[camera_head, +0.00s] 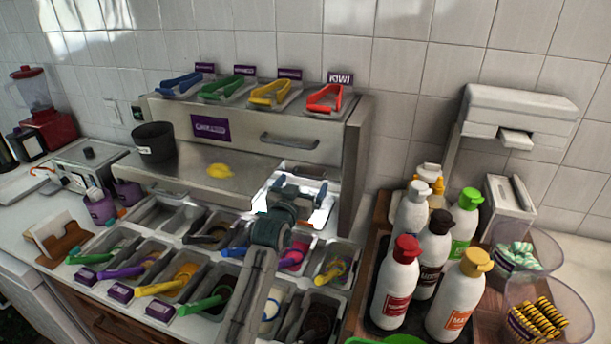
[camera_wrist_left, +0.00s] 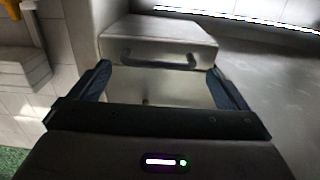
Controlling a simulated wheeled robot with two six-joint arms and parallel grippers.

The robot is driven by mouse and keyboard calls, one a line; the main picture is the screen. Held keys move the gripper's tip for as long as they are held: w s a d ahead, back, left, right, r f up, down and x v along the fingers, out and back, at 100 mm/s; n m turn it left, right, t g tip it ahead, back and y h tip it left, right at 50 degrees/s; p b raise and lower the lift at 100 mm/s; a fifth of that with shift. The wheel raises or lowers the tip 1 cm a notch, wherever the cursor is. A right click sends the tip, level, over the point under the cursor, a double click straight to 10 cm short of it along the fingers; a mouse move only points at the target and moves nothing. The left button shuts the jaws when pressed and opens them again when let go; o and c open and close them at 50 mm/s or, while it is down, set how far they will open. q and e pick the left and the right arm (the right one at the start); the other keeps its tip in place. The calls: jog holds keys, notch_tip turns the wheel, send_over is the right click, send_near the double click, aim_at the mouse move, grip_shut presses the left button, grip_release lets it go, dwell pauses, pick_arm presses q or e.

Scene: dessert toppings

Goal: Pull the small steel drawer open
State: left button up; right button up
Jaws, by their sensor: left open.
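The small steel drawer (camera_wrist_left: 155,80) shows in the left wrist view as a pale grey box with a flat top. Its dark bar handle (camera_wrist_left: 158,60) runs across the front, beyond and between my fingertips. My left gripper (camera_head: 298,188) is open and empty, in front of the steel unit's right part in the head view. Its two dark fingers also show in the left wrist view (camera_wrist_left: 158,82), spread to either side of the drawer front and not closed on the handle. In the head view my gripper and wrist hide most of the drawer. My right gripper is not seen.
A larger steel door with a bar handle (camera_head: 289,140) is above my gripper. Coloured tongs (camera_head: 325,98) lie on the unit's top. Topping pans with coloured scoops (camera_head: 185,273) lie beneath my left arm. Several sauce bottles (camera_head: 397,283) stand to the right.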

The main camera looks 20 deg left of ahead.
pick_arm(q)
jog(key=w, duration=0.3)
jog(key=shift+s+d, duration=0.1)
jog(key=c, duration=1.1)
jog(key=shift+p, duration=0.3)
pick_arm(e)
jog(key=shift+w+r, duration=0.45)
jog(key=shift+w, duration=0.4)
